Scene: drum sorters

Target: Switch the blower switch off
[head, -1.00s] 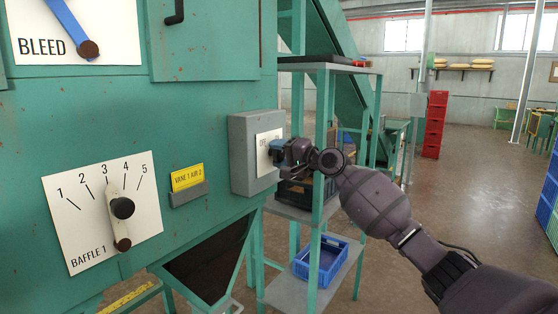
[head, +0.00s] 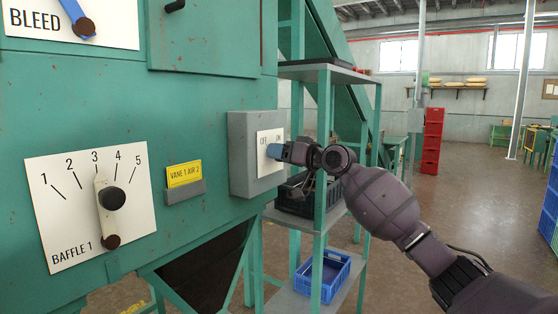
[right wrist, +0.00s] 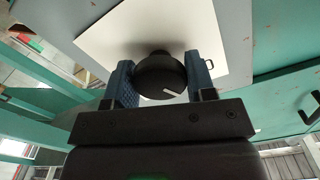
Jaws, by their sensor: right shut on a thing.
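The blower switch is a grey box (head: 240,165) on the side of the green machine, with a white plate (head: 264,160) lettered OFF at left and ON at right. The plate also shows in the right wrist view (right wrist: 110,40). A round black knob (right wrist: 160,75) with a white mark stands out from it. My right gripper (head: 274,152) is at the plate, its blue fingers on both sides of the knob, shut on it. The head view hides the knob behind the fingers. I cannot tell which label the white mark points to. My left gripper is not in view.
A shelf rack (head: 322,225) with a black crate and a blue crate (head: 330,275) stands close behind my right wrist. Open floor lies to the right.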

